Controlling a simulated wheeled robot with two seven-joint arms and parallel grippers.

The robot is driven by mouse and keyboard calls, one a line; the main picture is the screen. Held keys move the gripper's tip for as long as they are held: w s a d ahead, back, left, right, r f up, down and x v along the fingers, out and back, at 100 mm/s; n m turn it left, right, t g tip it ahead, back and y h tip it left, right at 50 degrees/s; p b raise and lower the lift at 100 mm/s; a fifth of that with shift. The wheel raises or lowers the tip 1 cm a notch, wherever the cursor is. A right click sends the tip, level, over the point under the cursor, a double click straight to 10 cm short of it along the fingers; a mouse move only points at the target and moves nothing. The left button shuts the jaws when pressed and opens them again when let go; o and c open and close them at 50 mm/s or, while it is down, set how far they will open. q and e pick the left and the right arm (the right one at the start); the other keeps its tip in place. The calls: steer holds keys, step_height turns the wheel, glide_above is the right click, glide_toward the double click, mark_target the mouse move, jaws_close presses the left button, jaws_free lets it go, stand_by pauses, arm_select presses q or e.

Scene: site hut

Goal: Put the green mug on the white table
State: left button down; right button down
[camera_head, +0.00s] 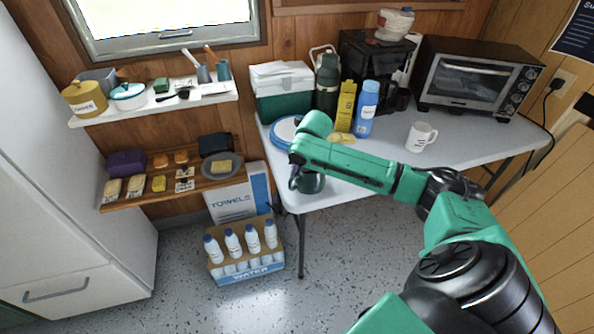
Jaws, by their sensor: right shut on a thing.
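The white table (375,176) stands along the back wall. My right arm reaches over it from the right. My right gripper (297,178) is at the table's front left corner, pointing down, and is shut on the dark green mug (313,184). The mug is partly hidden behind the gripper and wrist. It appears over the tabletop near the left end; I cannot tell whether its base touches the surface. My left gripper is not in view.
A blue-rimmed round container (283,133), a yellow package (345,107), a blue bottle (366,108), a white mug (421,136) and a toaster oven (476,81) stand on the table. A water-bottle carton (247,270) is on the floor below left.

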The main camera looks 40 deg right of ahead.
steer(key=c, duration=1)
jaws_free()
steer(key=shift+o, duration=0.2)
steer(key=shift+r, duration=0.1)
steer(key=v, duration=1.2)
